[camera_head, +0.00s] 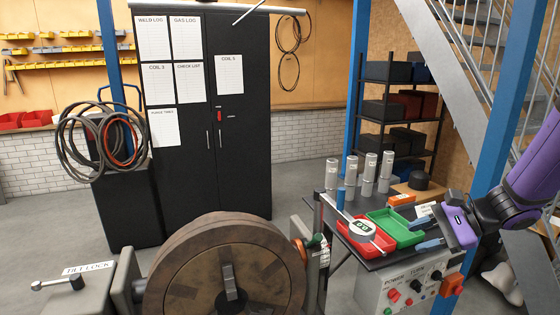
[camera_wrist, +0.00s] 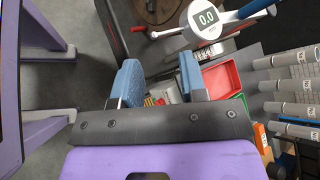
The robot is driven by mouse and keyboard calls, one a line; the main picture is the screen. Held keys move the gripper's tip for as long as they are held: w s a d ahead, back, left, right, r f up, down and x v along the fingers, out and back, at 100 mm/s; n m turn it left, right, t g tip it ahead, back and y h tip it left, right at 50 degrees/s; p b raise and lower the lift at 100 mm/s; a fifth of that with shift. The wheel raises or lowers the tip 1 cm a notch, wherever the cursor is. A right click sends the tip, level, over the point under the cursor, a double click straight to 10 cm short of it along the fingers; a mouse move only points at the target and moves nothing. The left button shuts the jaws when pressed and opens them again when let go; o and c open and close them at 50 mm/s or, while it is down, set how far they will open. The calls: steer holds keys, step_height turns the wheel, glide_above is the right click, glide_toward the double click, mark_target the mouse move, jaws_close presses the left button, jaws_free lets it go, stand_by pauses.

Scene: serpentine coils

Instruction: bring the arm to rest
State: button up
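My purple arm (camera_head: 530,175) reaches in from the right in the head view. My gripper (camera_head: 422,233) is over the right end of the workbench, close to the red and green trays. In the wrist view its two blue fingers stand apart with a gap, so my gripper (camera_wrist: 161,82) is open. Nothing is held between the fingers; only the bench area shows behind them.
Several grey cylinders (camera_head: 368,165) stand behind. A control panel (camera_head: 395,290) is below my gripper. A large wooden reel (camera_head: 225,270) is at front; blue post (camera_head: 505,95) at right.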

steer(key=s+r+n+t+h, duration=0.1)
steer(key=s+r+n+h, duration=1)
steer(key=s, duration=0.8)
step_height(320, 180, up, 5)
steer(key=n, duration=0.3)
steer(key=shift+s+t, duration=0.4)
